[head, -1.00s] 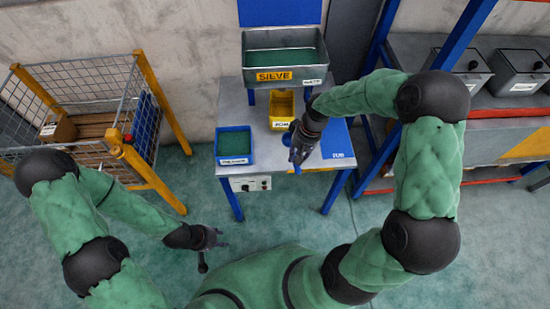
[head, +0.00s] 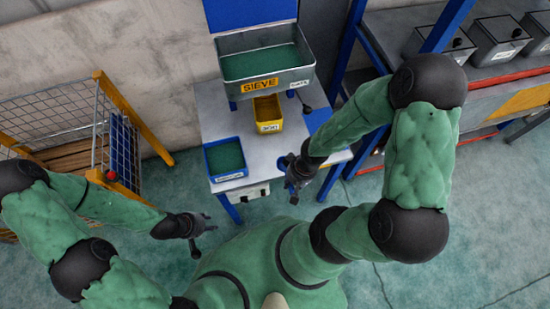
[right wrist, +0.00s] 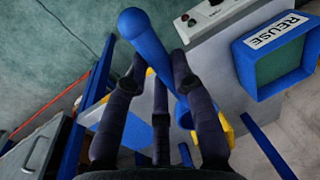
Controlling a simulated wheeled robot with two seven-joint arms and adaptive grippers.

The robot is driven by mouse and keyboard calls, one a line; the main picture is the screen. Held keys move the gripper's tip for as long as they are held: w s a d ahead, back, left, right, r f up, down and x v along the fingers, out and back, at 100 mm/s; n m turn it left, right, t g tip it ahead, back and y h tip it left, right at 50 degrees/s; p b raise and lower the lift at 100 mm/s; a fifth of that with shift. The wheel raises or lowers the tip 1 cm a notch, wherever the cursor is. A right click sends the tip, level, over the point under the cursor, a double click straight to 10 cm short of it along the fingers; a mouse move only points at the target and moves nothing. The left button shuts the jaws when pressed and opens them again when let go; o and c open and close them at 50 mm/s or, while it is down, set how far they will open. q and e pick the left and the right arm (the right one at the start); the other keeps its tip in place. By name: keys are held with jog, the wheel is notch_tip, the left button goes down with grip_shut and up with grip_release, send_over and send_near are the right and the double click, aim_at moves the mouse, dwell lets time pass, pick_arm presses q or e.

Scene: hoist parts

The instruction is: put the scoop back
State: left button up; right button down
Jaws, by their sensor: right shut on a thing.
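My right gripper (head: 297,186) is at the front right edge of the work table (head: 205,105) in the head view. In the right wrist view its dark fingers (right wrist: 160,110) are shut around a blue handle with a rounded end, which I take to be the scoop (right wrist: 137,35). The rest of the scoop is mostly hidden behind the fingers. My left gripper (head: 203,234) is low on the left, away from the table, with its fingers spread and nothing seen between them.
On the table stand a grey sieve tray (head: 300,82), a yellow bin (head: 268,122) and a blue bin (head: 225,157); the blue one reads REUSE in the right wrist view (right wrist: 262,75). A wire cage (head: 60,125) is left. A shelf with grey boxes (head: 497,52) is right.

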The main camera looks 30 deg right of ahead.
jog(key=w+f, duration=0.1)
jog(key=w, duration=0.1)
jog(key=w+d+f, duration=0.1)
jog(key=w, duration=0.2)
jog(key=w+f, duration=0.2)
jog(key=w, duration=0.1)
jog(key=shift+w+d, duration=0.2)
jog(key=shift+d, duration=0.15)
jog(key=w+f, duration=0.3)
jog(key=w+d+f+b, duration=0.1)
jog(key=f, duration=0.1)
jog(key=shift+w+f, duration=0.1)
jog(key=shift+w, duration=0.05)
jog(key=shift+w+f, duration=0.15)
jog(key=shift+f, duration=0.1)
jog(key=shift+d+b+x, duration=0.15)
jog(key=shift+b+x, duration=0.2)
jog(key=shift+x, duration=0.4)
jog(key=shift+d+b+x, duration=0.15)
jog(key=shift+b+x, duration=0.15)
jog(key=shift+x, duration=0.45)
jog(key=shift+f, duration=0.1)
jog(key=shift+f, duration=0.1)
jog(key=c, duration=1)
grip_release()
jog(key=shift+c, duration=0.2)
